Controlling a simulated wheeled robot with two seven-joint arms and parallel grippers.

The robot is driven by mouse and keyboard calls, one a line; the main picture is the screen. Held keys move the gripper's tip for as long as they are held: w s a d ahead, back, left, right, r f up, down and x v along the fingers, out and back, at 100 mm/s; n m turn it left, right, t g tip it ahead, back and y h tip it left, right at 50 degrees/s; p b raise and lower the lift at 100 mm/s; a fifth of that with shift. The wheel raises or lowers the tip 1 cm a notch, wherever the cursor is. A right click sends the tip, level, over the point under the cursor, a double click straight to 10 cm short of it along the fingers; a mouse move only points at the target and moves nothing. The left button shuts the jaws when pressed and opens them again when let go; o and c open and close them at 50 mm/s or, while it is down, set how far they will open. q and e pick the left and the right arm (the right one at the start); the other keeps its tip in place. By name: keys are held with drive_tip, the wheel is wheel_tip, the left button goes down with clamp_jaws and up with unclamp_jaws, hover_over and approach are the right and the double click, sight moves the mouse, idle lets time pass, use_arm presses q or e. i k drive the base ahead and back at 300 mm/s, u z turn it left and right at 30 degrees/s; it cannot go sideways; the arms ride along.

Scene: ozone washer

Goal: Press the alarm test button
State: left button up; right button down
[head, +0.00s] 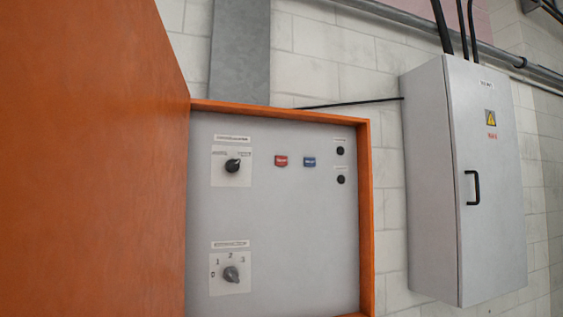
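An open orange-framed control panel (280,225) with a grey face is on the wall at the centre of the head view. It carries a red button (281,161), a blue button (309,162) to its right, and two small black round buttons or knobs, an upper one (340,151) and a lower one (341,180), near the right edge. Small labels sit above the black ones, too small to read, so I cannot tell which is the alarm test button. Neither of my grippers is in view.
A black rotary knob (232,166) is at the panel's upper left and a grey one (231,274) marked with numbers is below. A large orange door (90,160) fills the left. A grey cabinet (470,190) with a black handle (473,188) juts out at right.

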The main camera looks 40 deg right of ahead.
sight(280, 160)
drive_tip(key=k, duration=1)
drive_tip(key=z, duration=1.6)
drive_tip(key=i, duration=2.25)
drive_tip(key=u, duration=2.15)
